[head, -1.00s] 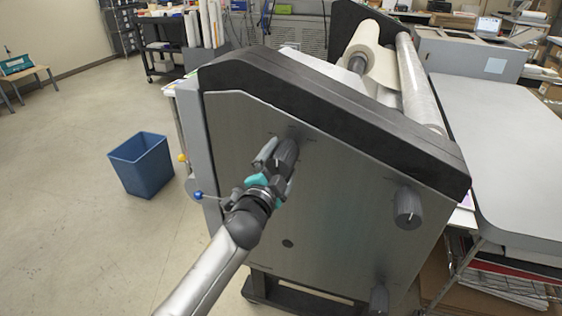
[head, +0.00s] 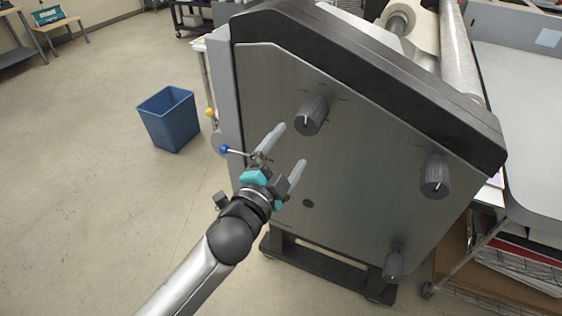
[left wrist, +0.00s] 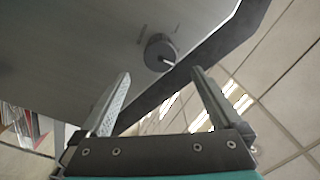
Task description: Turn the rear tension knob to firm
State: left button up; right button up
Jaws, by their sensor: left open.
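The laminator's grey side panel (head: 270,85) carries three dark ribbed knobs: an upper-left knob (head: 313,112), a right knob (head: 435,175) and a lower knob (head: 393,265). I see no readable label saying which is the rear tension knob. The upper-left knob has a white pointer line and small marks around it. My left gripper (head: 291,147) is open and empty, below and left of this knob and apart from it. In the left wrist view, one knob (left wrist: 158,50) shows beyond the open fingers (left wrist: 161,73), its white pointer towards the lower right. My right gripper is not in view.
A blue-tipped lever (head: 224,149) and a yellow ball (head: 209,112) stick out at the panel's left edge, near my left gripper. A blue bin (head: 170,122) stands on the open floor to the left. A grey table (head: 525,110) is at the right.

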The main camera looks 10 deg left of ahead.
pick_arm(q)
jog(key=shift+v, duration=1.6)
